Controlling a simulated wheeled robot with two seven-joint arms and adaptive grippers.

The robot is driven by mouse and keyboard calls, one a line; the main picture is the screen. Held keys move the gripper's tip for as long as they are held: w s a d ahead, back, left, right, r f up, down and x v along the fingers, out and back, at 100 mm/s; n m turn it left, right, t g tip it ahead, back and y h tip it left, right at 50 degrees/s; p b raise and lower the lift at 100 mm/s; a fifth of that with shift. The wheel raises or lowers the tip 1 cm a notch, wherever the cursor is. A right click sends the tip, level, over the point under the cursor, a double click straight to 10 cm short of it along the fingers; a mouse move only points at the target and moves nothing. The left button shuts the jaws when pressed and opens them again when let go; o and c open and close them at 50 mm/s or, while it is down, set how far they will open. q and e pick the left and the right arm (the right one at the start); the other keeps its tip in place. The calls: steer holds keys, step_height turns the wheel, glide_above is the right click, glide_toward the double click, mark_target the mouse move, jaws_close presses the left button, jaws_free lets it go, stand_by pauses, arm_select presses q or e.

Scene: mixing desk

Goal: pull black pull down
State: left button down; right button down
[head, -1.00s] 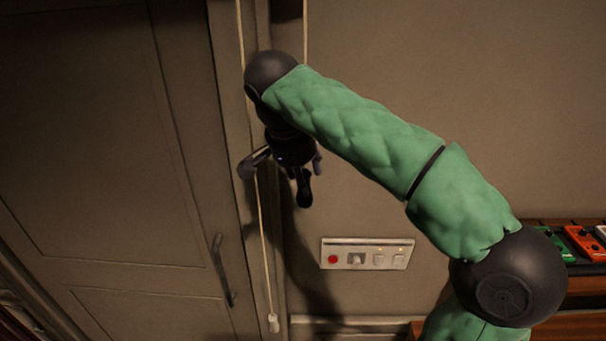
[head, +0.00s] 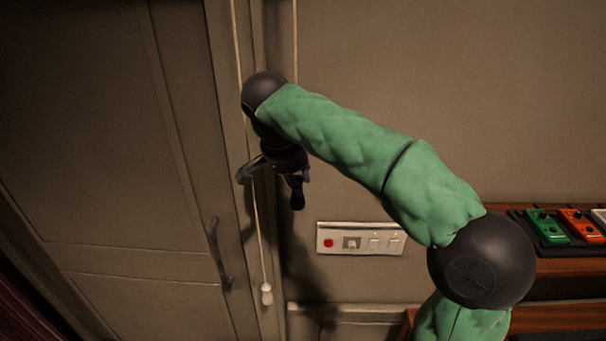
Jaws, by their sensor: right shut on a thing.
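The black pull (head: 297,197) hangs on a thin cord whose upper part (head: 295,40) runs down the wall and passes behind my arm. My right gripper (head: 285,172) reaches in from the right and points down. It is shut on the black pull, whose lower end sticks out below the dark fingers. The exact finger contact is dark and partly hidden. A white pull (head: 267,294) hangs lower on a second cord to the left, beside the door frame. My left gripper is not in view.
A panelled door (head: 110,150) with a dark handle (head: 218,255) fills the left. A switch plate (head: 360,239) with a red button is on the wall at right of the cords. A wooden desk shelf (head: 570,268) with green and orange devices stands at far right.

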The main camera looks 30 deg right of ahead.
step_height(320, 180, down, 48)
steer(key=b, duration=3)
steer(key=shift+a+f, duration=0.15)
steer(key=c, duration=1.1)
jaws_free()
steer(key=shift+w+a, duration=0.1)
steer(key=v, duration=1.2)
